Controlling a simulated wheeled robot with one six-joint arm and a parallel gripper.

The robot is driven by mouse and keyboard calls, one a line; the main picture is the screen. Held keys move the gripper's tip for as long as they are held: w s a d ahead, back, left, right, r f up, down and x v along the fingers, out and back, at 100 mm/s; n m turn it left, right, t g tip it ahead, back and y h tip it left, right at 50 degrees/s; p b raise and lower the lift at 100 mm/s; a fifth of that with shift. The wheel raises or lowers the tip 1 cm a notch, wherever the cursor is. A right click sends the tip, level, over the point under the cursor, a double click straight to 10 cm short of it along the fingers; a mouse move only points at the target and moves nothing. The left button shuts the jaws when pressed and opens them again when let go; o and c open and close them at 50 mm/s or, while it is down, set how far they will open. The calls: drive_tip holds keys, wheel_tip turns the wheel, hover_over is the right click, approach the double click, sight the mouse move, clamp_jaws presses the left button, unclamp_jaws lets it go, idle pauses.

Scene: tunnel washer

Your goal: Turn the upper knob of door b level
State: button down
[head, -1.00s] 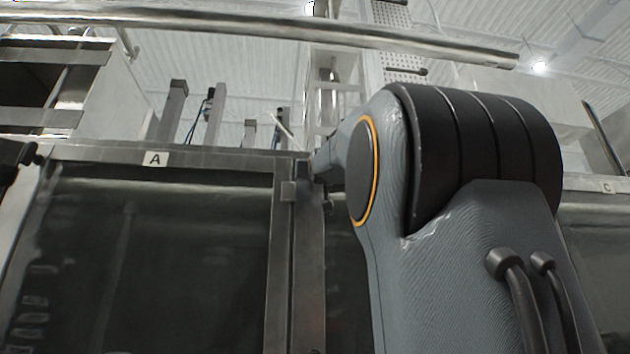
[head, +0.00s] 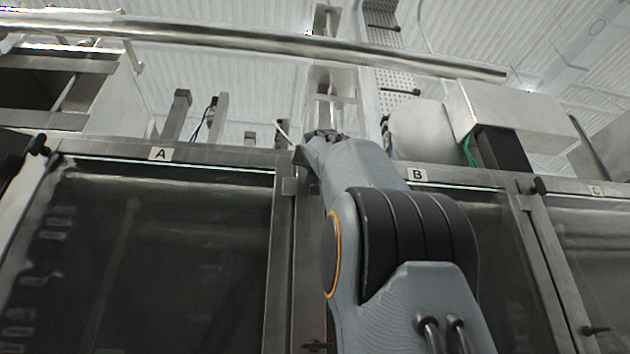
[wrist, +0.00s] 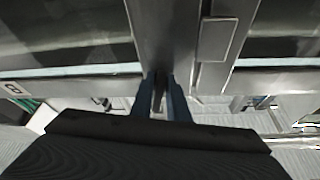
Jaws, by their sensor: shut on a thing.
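Door b (head: 490,235), under the label B (head: 417,175), is a dark glass panel in a steel frame, partly behind my arm. In the wrist view the label B (wrist: 13,88) is at the left edge. My gripper (wrist: 162,100) is at the top of the steel post between doors A and B. Its two blue-grey fingers are shut on the dark upper knob (wrist: 158,92) of door b. Only a narrow strip of the knob shows between the fingers, so its exact angle is hard to tell. In the head view my wrist hides the knob and the fingers.
Door A (head: 150,250) is on the left, with a dark knob (head: 38,145) at its upper left corner. Door C is at the right, with an upper knob (head: 538,186) and a lower knob (head: 595,330). A steel pipe (head: 250,40) crosses above the doors.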

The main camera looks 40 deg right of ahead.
drive_tip(key=shift+w+d+f+m, duration=0.1)
drive_tip(key=shift+w+f+m, duration=0.3)
drive_tip(key=shift+m+g+h+b, duration=0.4)
drive_tip(key=shift+m+g+b, duration=0.1)
drive_tip(key=shift+m, duration=0.2)
drive_tip(key=shift+w+a+r+m+g, duration=0.1)
drive_tip(key=shift+m+g, duration=0.05)
drive_tip(key=shift+m, duration=0.4)
drive_tip(key=shift+w+a+m+g, duration=0.1)
drive_tip(key=shift+m+g, duration=0.05)
drive_tip(key=shift+m, duration=0.4)
drive_tip(key=m+g+p, duration=0.2)
drive_tip(key=m+p, duration=0.1)
drive_tip(key=m, duration=0.1)
drive_tip(key=r+m+g+p, duration=0.1)
drive_tip(key=m+p, duration=0.3)
drive_tip(key=m, duration=0.1)
drive_tip(key=a+m+g+p, duration=0.1)
drive_tip(key=m+g+p, duration=0.1)
drive_tip(key=m+p, duration=0.2)
drive_tip(key=shift+r+m+g, duration=0.3)
drive_tip(key=shift+r+m, duration=0.1)
drive_tip(key=shift+m, duration=0.2)
drive_tip(key=shift+d, duration=0.1)
